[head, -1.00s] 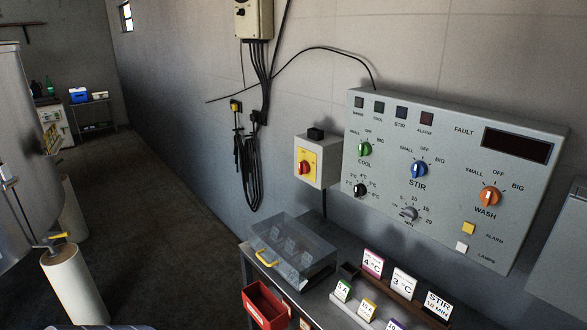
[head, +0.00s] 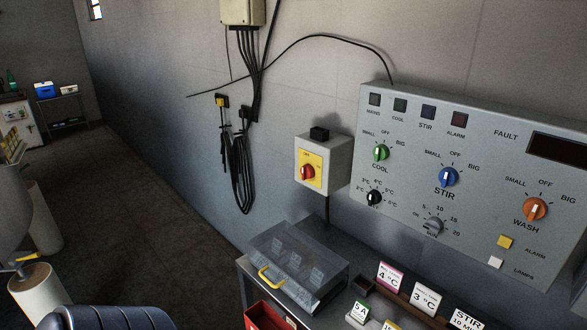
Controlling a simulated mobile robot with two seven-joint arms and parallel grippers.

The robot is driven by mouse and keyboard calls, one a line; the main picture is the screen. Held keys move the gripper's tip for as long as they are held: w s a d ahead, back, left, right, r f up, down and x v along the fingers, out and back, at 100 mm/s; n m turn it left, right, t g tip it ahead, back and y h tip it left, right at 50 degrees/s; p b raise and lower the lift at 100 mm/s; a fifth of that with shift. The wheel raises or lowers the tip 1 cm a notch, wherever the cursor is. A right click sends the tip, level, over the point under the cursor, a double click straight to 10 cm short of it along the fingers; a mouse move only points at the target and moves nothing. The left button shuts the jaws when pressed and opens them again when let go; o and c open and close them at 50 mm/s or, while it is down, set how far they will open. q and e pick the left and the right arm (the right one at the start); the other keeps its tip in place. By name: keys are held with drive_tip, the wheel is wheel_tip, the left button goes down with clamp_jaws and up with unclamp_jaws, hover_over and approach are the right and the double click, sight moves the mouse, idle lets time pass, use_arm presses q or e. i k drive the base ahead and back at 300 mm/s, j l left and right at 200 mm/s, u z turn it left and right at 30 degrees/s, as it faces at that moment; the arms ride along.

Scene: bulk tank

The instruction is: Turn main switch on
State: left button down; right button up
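The main switch is a red rotary knob (head: 307,172) on a yellow plate (head: 310,163), set on the front of a grey box (head: 334,160) on the wall. It sits left of the control panel (head: 410,105). The small print on the plate is too small to read surely, so I cannot tell the knob's setting. The mains lamp (head: 375,99) at the panel's top left looks dark. Neither of my grippers shows in the head view.
Below the switch stands a clear-lidded case (head: 297,262) with a yellow handle on a grey bench. Label cards such as the pink-edged card (head: 389,276) stand to its right. A red bin (head: 262,316) is at the bench's front. Black cables (head: 240,170) hang on the wall to the left.

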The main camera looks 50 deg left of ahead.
sight(307, 171)
drive_tip(key=i+j, duration=0.1)
drive_tip(key=j, duration=1.25)
drive_tip(key=i+j, duration=0.1)
drive_tip(key=j, duration=2.55)
drive_tip(key=i+j, duration=0.15)
drive_tip(key=j, duration=1.15)
